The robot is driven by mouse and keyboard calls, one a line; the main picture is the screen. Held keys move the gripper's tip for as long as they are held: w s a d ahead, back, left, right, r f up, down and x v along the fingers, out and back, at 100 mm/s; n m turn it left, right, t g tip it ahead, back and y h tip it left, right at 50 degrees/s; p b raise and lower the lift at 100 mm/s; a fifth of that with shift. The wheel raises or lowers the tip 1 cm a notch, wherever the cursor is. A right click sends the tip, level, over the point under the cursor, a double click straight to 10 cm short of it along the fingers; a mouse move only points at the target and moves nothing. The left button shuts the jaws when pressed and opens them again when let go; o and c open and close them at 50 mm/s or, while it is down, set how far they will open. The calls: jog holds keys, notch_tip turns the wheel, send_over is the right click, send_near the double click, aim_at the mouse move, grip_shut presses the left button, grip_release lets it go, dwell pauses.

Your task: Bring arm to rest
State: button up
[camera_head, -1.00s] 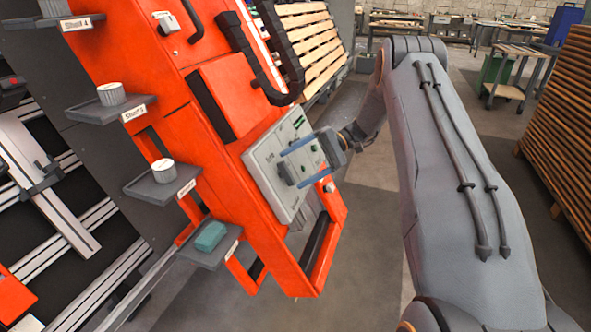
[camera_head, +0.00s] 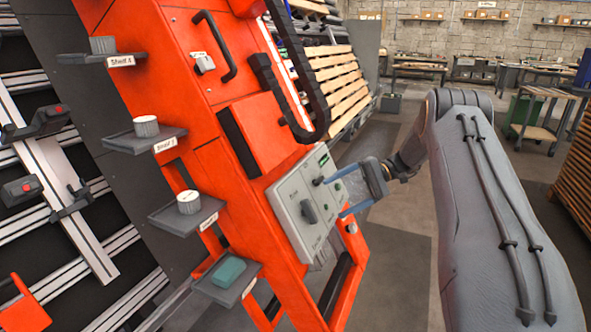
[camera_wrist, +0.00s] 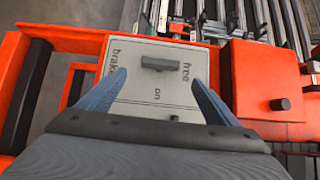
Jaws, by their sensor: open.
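My gripper (camera_head: 342,200) is open and empty, its two blue fingers apart in front of a pale grey control panel (camera_head: 292,222) on the orange machine. The panel also shows in the wrist view (camera_wrist: 140,96), between and beyond the fingertips (camera_wrist: 158,82). It carries a dark bar-shaped handle (camera_wrist: 165,64) with the words "free", "on" and "brake" around it. The handle shows in the head view (camera_head: 308,211) too, to the left of the fingers. In the wrist view the fingers stand on both sides below the handle; whether they touch the panel cannot be told.
Small shelves jut from the orange cabinet's left side; one bears a teal block (camera_head: 228,271), others hold white-topped cylinders (camera_head: 189,201). A black bent bar (camera_head: 285,100) stands out above the panel. Stacked wooden boards (camera_head: 578,175) are at far right. Open floor lies behind my arm.

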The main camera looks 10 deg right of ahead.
jog(key=s+a+r+g+h+p, duration=0.1)
jog(key=s+a+r+h+p, duration=0.25)
jog(key=s, duration=0.35)
jog(key=s+a+r+h+p, duration=0.25)
jog(key=s+a+r, duration=0.2)
jog(key=s, duration=0.25)
jog(key=s+r+n+t+h+p, duration=0.1)
jog(key=s+r+h+p, duration=0.1)
jog(key=s, duration=1)
jog(key=s+a+r+n+t+h+p, duration=0.1)
jog(key=s+r+h+p, duration=0.2)
jog(key=s, duration=0.8)
jog(key=h, duration=0.2)
jog(key=shift+s+a+n+t+h, duration=0.3)
jog(key=shift+s, duration=0.1)
jog(key=shift+r, duration=0.1)
